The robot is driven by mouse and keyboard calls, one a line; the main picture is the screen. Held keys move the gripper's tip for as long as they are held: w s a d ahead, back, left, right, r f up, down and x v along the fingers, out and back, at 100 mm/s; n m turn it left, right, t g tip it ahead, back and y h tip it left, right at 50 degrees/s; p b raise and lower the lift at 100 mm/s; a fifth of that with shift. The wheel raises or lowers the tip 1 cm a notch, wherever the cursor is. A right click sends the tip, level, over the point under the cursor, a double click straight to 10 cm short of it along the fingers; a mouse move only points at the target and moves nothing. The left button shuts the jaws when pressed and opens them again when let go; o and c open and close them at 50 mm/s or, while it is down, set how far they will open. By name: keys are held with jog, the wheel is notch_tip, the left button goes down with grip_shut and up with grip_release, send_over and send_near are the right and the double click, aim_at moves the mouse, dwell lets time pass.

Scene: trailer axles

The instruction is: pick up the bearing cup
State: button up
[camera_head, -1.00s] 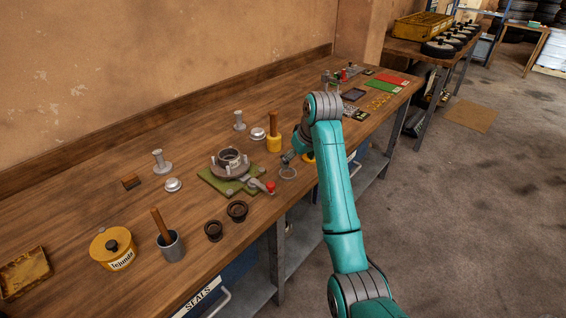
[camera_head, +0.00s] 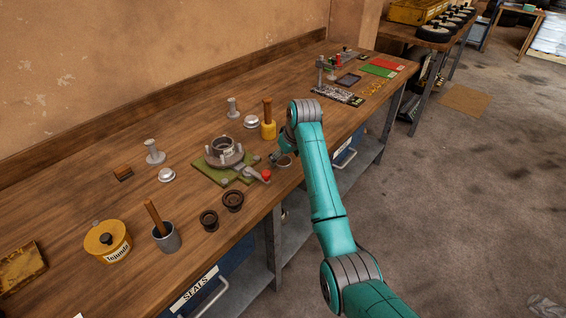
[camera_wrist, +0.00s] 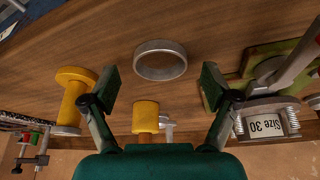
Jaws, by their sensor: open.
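The bearing cup is a plain grey metal ring (camera_wrist: 160,60) lying flat on the wooden bench in the wrist view, ahead of my fingertips and roughly centred between them. In the head view the ring (camera_head: 284,162) is beside the bench's front edge, partly hidden by my gripper (camera_head: 279,153). In the wrist view my gripper (camera_wrist: 160,88) is open, with one green-padded finger on each side and nothing held between them.
A hub (camera_head: 223,152) with studs sits on a green plate (camera_head: 207,172), close to the ring; a red-knobbed lever (camera_head: 265,175) extends from it. A yellow-based wooden-handled tool (camera_head: 268,130) stands behind. Two dark cups (camera_head: 209,220) (camera_head: 233,201) stand near the front edge.

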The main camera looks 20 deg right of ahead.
jog(key=shift+w+f, duration=0.2)
jog(key=shift+f, duration=0.2)
jog(key=c, duration=1.3)
jog(key=shift+r, duration=0.15)
